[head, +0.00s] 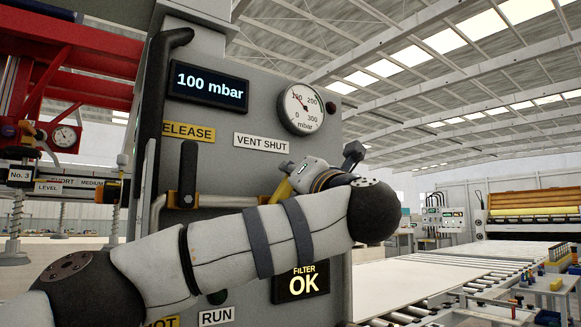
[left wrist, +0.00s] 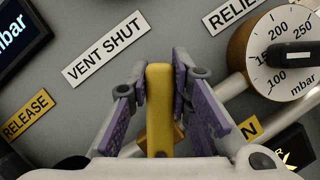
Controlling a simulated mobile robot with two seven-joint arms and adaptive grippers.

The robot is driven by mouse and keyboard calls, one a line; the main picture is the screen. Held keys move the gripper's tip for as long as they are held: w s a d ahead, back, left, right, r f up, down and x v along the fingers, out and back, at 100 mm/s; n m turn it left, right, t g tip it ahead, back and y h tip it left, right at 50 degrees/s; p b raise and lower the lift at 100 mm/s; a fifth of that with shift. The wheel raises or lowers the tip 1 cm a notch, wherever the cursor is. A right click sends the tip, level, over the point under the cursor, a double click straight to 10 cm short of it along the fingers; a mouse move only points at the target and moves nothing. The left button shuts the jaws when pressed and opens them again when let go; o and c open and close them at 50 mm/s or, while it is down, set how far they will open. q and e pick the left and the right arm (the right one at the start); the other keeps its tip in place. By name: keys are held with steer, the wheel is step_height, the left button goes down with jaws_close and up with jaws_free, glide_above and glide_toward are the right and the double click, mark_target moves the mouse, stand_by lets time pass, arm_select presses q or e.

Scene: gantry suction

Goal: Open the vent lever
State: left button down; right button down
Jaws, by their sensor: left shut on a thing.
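The vent lever is a yellow bar that stands upright between my fingers in the left wrist view (left wrist: 158,90). My left gripper (left wrist: 160,100) is shut on it, with a purple pad on each side. In the head view my left arm crosses the grey panel (head: 231,120) from the lower left. My left gripper (head: 300,174) is in front of the panel below the gauge, its fingertips largely hidden. The VENT SHUT label (head: 261,142) is above and left of it. It also shows in the left wrist view (left wrist: 105,49). My right gripper is not in view.
The display (head: 209,86) reads 100 mbar, beside a round gauge (head: 302,108). A black upright handle (head: 188,165) is left of my gripper. A dial (left wrist: 285,55) marked in mbar is close right in the left wrist view. A roller conveyor (head: 440,305) runs at the right.

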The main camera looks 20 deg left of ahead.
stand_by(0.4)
arm_select(q)
steer(key=c, duration=1.4)
jaws_free()
steer(key=shift+c, duration=0.2)
steer(key=v, duration=1.2)
steer(key=shift+c, duration=0.6)
